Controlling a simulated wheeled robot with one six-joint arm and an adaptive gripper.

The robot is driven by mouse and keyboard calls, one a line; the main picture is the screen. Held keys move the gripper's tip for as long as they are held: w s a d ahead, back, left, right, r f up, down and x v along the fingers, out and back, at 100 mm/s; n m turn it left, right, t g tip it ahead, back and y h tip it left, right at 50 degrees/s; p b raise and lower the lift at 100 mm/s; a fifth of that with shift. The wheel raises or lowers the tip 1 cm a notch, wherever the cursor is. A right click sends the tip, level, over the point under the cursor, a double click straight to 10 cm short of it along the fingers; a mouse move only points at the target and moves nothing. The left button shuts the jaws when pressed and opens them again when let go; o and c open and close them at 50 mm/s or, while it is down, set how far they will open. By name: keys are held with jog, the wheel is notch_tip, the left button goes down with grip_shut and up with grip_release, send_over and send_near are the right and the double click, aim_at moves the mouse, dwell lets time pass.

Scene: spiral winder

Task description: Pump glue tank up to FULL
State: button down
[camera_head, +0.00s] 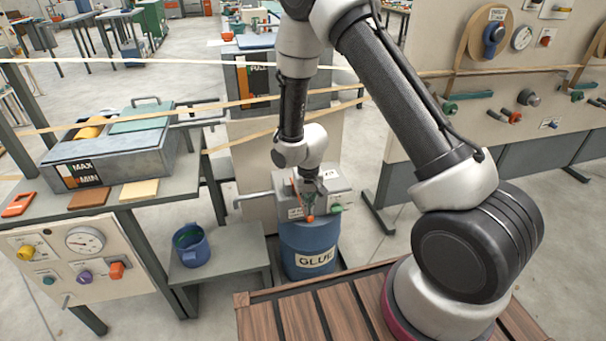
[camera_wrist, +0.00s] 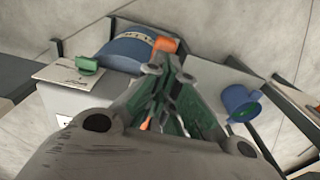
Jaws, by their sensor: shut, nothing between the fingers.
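The blue drum labelled GLUE (camera_head: 303,243) stands on the floor in the middle, with a grey pump box (camera_head: 335,188) on top. An orange-red lever with an orange knob (camera_head: 310,218) sits at the front of the box; an orange knob also shows in the wrist view (camera_wrist: 165,45). A green knob (camera_head: 336,209) is on the box's right. My gripper (camera_head: 310,197) is down at the box, close beside the lever, with its fingers together and nothing held. Contact with the lever cannot be told. A FULL gauge (camera_head: 257,79) on a tank behind is partly hidden.
A blue mug (camera_head: 191,246) stands on a low grey table (camera_head: 240,249) left of the drum. A glue trough with a MAX/MIN gauge (camera_head: 83,174) is at left. Tan strips (camera_head: 225,147) cross behind my arm. A panel with knobs (camera_head: 490,120) stands right.

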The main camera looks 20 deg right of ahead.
jog(key=shift+r, duration=0.45)
notch_tip(320, 180, up, 3)
jog(key=shift+w, duration=0.15)
jog(key=s+r, duration=0.5)
jog(key=r, duration=0.3)
jog(key=shift+s+r, duration=0.2)
jog(key=shift+s, duration=0.2)
dwell(0.7)
jog(key=s+d+r+t, duration=0.1)
jog(key=s+d+r, duration=0.4)
jog(key=r, duration=0.4)
jog(key=s+d+r+t, duration=0.1)
jog(key=s+d+r, duration=0.5)
jog(key=s+r, duration=0.2)
jog(key=s+d+r+t, duration=0.1)
jog(key=s+d+r, duration=0.4)
jog(key=r, duration=0.6)
jog(key=shift+s+d+r+t, duration=0.2)
jog(key=shift+s+d+t, duration=0.2)
jog(key=shift+s, duration=0.25)
